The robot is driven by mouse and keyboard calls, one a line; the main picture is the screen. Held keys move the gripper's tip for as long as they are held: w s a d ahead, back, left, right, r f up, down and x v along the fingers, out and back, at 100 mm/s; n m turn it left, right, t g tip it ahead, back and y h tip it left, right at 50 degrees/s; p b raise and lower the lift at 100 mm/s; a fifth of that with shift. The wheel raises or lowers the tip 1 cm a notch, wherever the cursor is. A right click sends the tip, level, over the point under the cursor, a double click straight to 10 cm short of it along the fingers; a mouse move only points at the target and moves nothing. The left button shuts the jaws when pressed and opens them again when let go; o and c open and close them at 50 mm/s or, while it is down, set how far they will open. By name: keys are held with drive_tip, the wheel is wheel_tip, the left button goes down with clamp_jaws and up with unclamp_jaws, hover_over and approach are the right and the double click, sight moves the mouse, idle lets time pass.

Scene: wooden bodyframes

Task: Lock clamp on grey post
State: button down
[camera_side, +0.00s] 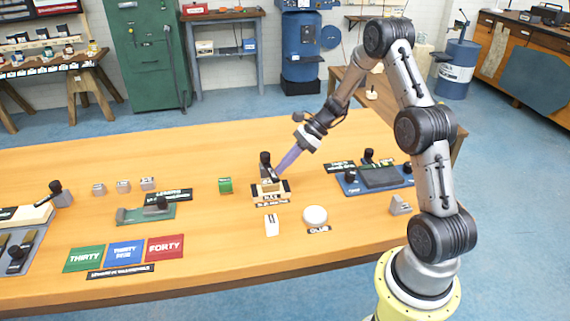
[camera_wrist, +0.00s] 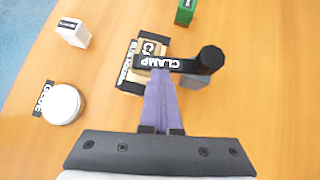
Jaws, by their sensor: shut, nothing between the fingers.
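The clamp (camera_wrist: 180,63) is a black bar labelled CLAMP with a round black knob at its right end in the wrist view. It lies across the wooden block fixture (camera_wrist: 128,78). A grey block, which seems to be the grey post (camera_wrist: 195,81), shows partly below the bar, near the knob; I cannot tell whether they touch. In the side view the black clamp (camera_side: 265,160) stands at the back of the fixture (camera_side: 271,198). My gripper (camera_side: 278,172) has purple fingers, shut and empty, with tips at the clamp bar; contact is unclear. The fingers also show in the wrist view (camera_wrist: 160,80).
A green block (camera_side: 225,186) stands left of the fixture. A white block (camera_side: 271,225) and a white round glue pot (camera_side: 315,214) stand in front. A blue fixture (camera_side: 350,188) is on the right, a green one (camera_side: 135,216) on the left.

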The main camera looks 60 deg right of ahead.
drive_tip(key=shift+s+d, duration=0.1)
drive_tip(key=shift+s+d, duration=0.15)
drive_tip(key=shift+d, duration=0.15)
drive_tip(key=shift+s+d, duration=0.4)
drive_tip(key=shift+d, duration=0.2)
drive_tip(key=shift+s+d, duration=0.4)
drive_tip(key=shift+d, duration=0.2)
drive_tip(key=d+f+v, duration=0.1)
drive_tip(key=v, duration=0.9)
drive_tip(key=x, duration=0.9)
drive_tip(key=shift+w+a, duration=0.15)
drive_tip(key=shift+a, duration=0.35)
drive_tip(key=shift+w+a, duration=0.7)
drive_tip(key=shift+a, duration=0.3)
drive_tip(key=shift+w+a, duration=0.4)
drive_tip(key=shift+a, duration=0.15)
